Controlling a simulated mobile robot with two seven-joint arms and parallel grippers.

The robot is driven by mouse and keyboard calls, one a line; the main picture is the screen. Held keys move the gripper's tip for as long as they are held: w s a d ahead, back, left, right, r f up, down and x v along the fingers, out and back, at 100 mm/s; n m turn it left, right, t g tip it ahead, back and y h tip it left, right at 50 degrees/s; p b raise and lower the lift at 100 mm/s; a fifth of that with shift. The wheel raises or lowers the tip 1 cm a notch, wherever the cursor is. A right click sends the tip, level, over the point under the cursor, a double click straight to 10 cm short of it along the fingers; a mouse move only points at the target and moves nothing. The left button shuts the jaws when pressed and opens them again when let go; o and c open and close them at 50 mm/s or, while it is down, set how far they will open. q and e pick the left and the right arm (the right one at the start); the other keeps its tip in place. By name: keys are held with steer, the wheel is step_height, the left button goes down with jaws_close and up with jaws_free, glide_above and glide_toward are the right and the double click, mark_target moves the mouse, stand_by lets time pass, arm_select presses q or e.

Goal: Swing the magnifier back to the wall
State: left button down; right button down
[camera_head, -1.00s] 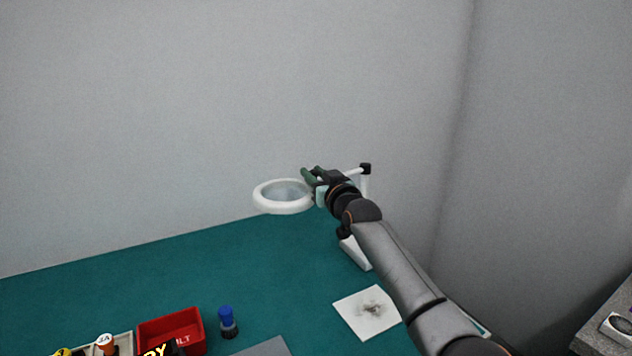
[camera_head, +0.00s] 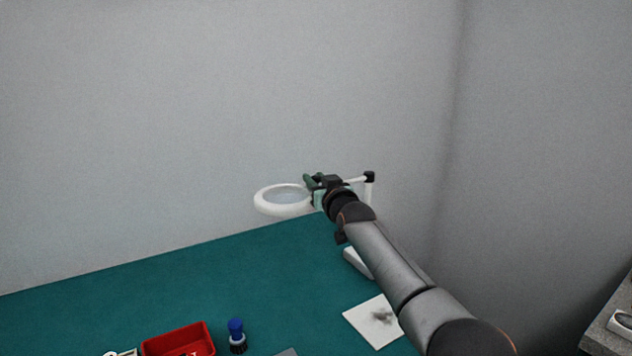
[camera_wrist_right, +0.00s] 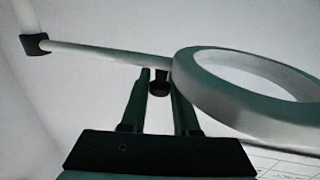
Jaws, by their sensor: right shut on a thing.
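The magnifier's white ring lens (camera_head: 283,199) hangs close to the grey wall in the head view, above the table's back edge. Its pale arm runs right to a black joint (camera_head: 370,176); its base (camera_head: 357,262) stands on the green table. My right gripper (camera_head: 312,184) is beside the ring's right side. In the right wrist view, its two fingers (camera_wrist_right: 159,98) lie either side of a small black knob (camera_wrist_right: 159,87) under the magnifier's arm, where the arm meets the ring (camera_wrist_right: 225,97). The gripper is shut on this knob. My left gripper is not in view.
The wall (camera_head: 150,120) rises behind the green table (camera_head: 150,280), with a corner to the right. A red bin (camera_head: 178,342), a blue-topped bottle (camera_head: 237,335) and a smudged white sheet (camera_head: 373,322) are toward the front. The table's middle is clear.

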mark_target(318, 182)
steer(key=c, duration=0.7)
jaws_free()
steer(key=shift+o, duration=0.2)
steer(key=shift+s+r+p, duration=0.15)
steer(key=shift+s+p, duration=0.3)
steer(key=shift+p, duration=0.7)
steer(key=shift+s+d+p, duration=0.45)
steer(key=shift+s+p, duration=0.3)
steer(key=shift+p, duration=0.3)
steer(key=shift+s+f, duration=0.2)
steer(key=shift+s, duration=0.1)
steer(key=v, duration=0.9)
steer(key=shift+s+d, duration=0.1)
steer(key=shift+s, duration=0.05)
steer(key=shift+c, duration=0.2)
